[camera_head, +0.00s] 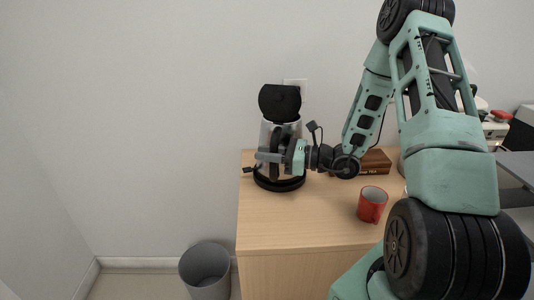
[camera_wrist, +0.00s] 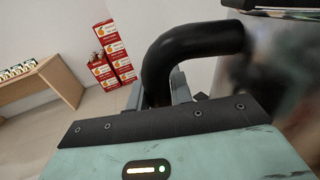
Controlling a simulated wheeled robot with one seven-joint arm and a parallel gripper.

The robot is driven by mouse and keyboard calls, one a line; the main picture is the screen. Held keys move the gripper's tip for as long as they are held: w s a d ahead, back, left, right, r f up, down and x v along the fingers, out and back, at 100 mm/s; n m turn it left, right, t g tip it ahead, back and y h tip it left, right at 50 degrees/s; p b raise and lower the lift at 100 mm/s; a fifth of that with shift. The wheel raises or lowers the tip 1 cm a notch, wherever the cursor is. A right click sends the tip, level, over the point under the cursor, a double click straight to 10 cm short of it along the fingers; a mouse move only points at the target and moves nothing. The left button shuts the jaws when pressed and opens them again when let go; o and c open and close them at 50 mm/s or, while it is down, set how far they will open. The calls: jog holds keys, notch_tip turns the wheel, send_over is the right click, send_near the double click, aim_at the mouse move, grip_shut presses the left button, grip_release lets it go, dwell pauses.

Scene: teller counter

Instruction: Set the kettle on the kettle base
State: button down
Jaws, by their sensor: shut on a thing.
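The round black kettle base (camera_head: 279,185) is directly below the kettle. My gripper (camera_head: 270,158) is shut on the kettle's handle and hides part of the body. I cannot tell whether the kettle's bottom touches the base or sits slightly above it.
A red mug (camera_head: 372,205) stands on the counter (camera_head: 300,230) to the right, below my arm. A brown box (camera_head: 375,162) lies behind it. A grey bin (camera_head: 205,272) stands on the floor at left. A wall outlet (camera_head: 296,85) is behind the kettle.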

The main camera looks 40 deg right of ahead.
jog(key=shift+f+b, duration=0.35)
jog(key=shift+f, duration=0.1)
jog(key=c, duration=1.5)
grip_release()
jog(key=shift+p+v, duration=0.8)
jog(key=shift+v, duration=4.75)
